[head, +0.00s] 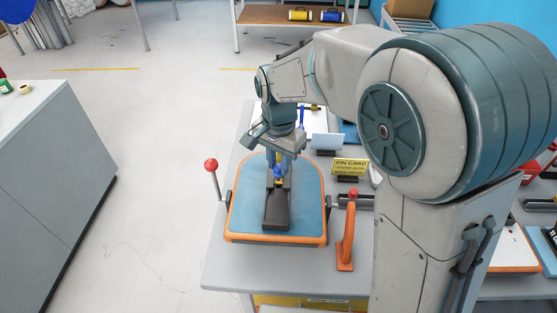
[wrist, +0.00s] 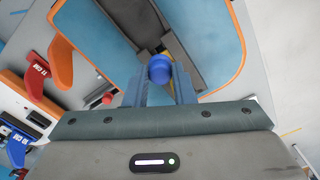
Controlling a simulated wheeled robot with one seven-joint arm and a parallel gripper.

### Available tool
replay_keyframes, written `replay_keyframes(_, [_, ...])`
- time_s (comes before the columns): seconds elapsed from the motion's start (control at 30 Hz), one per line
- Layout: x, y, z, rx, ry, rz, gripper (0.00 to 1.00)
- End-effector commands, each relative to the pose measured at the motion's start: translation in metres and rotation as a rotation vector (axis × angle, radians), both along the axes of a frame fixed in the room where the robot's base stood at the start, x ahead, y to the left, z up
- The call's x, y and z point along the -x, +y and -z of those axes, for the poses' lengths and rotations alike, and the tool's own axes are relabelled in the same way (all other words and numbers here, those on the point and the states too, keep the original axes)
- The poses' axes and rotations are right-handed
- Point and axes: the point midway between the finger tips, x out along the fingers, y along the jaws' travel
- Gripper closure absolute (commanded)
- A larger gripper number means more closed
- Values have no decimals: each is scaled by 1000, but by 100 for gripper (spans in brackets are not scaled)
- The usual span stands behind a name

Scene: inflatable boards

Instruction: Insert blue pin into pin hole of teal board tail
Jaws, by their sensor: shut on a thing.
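The teal board tail (head: 246,205), edged in orange, lies flat on the grey table, with a dark fin box (head: 276,216) along its middle. It also shows in the wrist view (wrist: 95,25), upside up behind my fingers. My gripper (head: 279,179) is above the far part of the fin box, pointing down. In the wrist view my gripper (wrist: 160,85) is shut on the blue pin (wrist: 159,68); its round blue head shows between the two fingers. The pin's lower end and the pin hole are hidden, so I cannot tell whether they meet.
A grey cabinet (head: 45,170) is at the left, across open floor.

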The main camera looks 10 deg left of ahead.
Motion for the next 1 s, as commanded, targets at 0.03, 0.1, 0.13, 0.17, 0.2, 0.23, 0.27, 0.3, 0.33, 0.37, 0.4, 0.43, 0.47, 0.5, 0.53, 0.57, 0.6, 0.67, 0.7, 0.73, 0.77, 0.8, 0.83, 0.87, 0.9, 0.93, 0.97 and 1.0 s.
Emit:
replay_keyframes(0.03, [0,0,2,0,0,0,98])
replay_keyframes(0.1, [0,0,4,0,0,0,98])
replay_keyframes(0.13, [0,0,5,0,0,0,98])
replay_keyframes(0.17, [0,0,6,0,0,0,98])
replay_keyframes(0.2, [0,0,7,0,0,0,98])
replay_keyframes(0.23, [0,0,7,0,0,0,98])
replay_keyframes(0.27, [0,0,8,1,0,0,98])
replay_keyframes(0.3, [0,0,9,1,0,0,98])
replay_keyframes(0.33, [0,0,10,1,0,0,98])
replay_keyframes(0.37, [0,0,11,1,0,0,98])
replay_keyframes(0.4, [0,0,12,1,0,0,98])
replay_keyframes(0.43, [0,0,12,0,0,0,98])
replay_keyframes(0.47, [0,0,13,1,0,0,98])
replay_keyframes(0.5, [0,0,14,0,0,0,98])
replay_keyframes(0.53, [0,0,15,0,0,0,98])
replay_keyframes(0.57, [0,0,16,0,0,0,98])
replay_keyframes(0.6, [0,0,17,0,0,0,98])
replay_keyframes(0.67, [0,0,18,0,0,0,98])
replay_keyframes(0.7, [0,0,19,0,0,0,98])
replay_keyframes(0.73, [0,0,20,0,0,0,98])
replay_keyframes(0.77, [0,0,21,0,0,0,98])
replay_keyframes(0.8, [0,0,22,0,0,0,98])
replay_keyframes(0.83, [0,0,22,0,0,0,98])
replay_keyframes(0.87, [0,0,23,0,0,0,98])
replay_keyframes(0.9, [0,0,24,0,0,0,98])
replay_keyframes(0.93, [0,0,25,0,0,0,98])
replay_keyframes(0.97, [0,0,26,0,0,0,98])
replay_keyframes(1.0, [0,0,27,0,0,0,98])
